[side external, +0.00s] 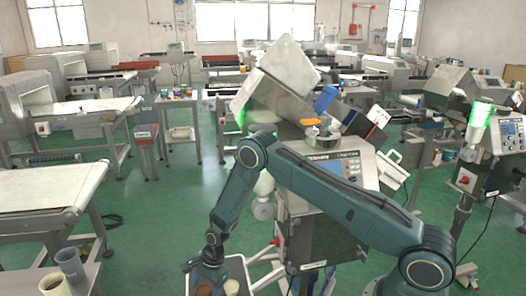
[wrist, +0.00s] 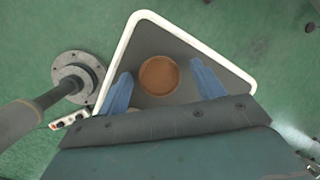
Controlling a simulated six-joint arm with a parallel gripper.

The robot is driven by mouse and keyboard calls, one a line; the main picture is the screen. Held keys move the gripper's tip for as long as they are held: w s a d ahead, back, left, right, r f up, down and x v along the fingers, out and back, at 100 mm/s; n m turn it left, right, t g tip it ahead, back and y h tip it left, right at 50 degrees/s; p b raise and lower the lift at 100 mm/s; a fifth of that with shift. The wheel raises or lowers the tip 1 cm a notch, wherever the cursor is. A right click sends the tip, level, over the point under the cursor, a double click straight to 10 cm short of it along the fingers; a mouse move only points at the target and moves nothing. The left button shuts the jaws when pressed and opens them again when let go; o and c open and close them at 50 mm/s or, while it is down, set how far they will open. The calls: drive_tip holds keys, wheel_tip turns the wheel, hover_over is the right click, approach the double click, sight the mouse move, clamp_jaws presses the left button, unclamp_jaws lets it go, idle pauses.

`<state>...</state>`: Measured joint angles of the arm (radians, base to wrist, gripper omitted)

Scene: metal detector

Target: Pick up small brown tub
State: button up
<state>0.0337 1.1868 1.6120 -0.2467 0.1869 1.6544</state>
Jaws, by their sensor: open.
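The small brown tub (wrist: 158,75) is round and sits inside a grey tray with a white rim (wrist: 205,45) in the wrist view. My gripper (wrist: 160,69) is open, with one blue finger on each side of the tub. Gaps show between the fingers and the tub, so it is not held. In the side view, my gripper (side external: 207,268) points down over the tray, and part of the brown tub (side external: 204,291) shows at the bottom edge of the picture. The tub's lower part is hidden.
A cream tub (side external: 231,287) stands right of the brown one. A machine with a control panel (side external: 340,178) stands close on the right. A round metal foot with a post (wrist: 78,76) is left of the tray. A table at left holds a grey cup (side external: 69,264) and a cream cup (side external: 53,285).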

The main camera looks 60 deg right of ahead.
sight(205, 289)
drive_tip(key=c, duration=1)
drive_tip(key=shift+c, duration=0.2)
drive_tip(key=shift+r, duration=0.15)
wheel_tip(205, 289, up, 20)
idle(0.6)
